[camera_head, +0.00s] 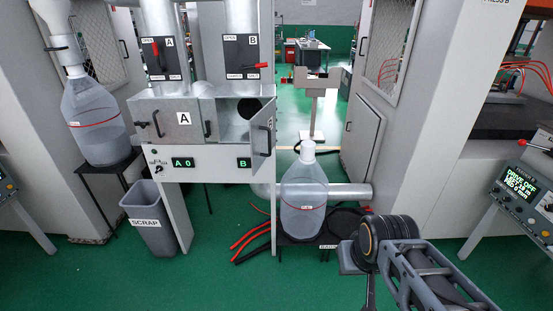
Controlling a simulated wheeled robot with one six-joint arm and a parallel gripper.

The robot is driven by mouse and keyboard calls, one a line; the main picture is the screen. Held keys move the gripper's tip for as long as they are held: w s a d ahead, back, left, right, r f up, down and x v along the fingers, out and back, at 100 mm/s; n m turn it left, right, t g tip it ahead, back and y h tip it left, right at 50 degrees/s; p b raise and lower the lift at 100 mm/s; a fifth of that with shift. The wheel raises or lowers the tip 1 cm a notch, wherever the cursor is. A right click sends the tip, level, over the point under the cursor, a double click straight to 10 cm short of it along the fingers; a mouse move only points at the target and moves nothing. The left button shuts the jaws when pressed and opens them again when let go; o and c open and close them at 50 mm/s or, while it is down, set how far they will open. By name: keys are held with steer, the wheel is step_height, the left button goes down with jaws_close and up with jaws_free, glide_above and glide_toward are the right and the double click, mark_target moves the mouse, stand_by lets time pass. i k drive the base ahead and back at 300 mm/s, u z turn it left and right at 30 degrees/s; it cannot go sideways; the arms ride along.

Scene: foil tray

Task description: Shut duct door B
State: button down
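Duct door B (262,142) is a grey hinged panel on the right of the duct box. It stands open, swung out towards me, with a dark handle on its face. The opening beside it shows a grey interior and a dark round hole (249,108). Door A (170,122), to its left, carries an A label and looks closed. The end of my arm, with my gripper (358,265), is low at the right, well away from door B.
A clear bottle (303,205) stands below and right of door B, near a horizontal pipe (350,191). Red and black hoses (250,238) lie on the floor. A scrap bin (148,217) is at left. A control panel (525,190) is at right. Green floor in front is clear.

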mark_target(262, 127)
steer(key=z, duration=0.25)
steer(key=k, duration=0.3)
steer(key=u, duration=1.15)
steer(key=i, duration=0.8)
steer(key=u, duration=0.05)
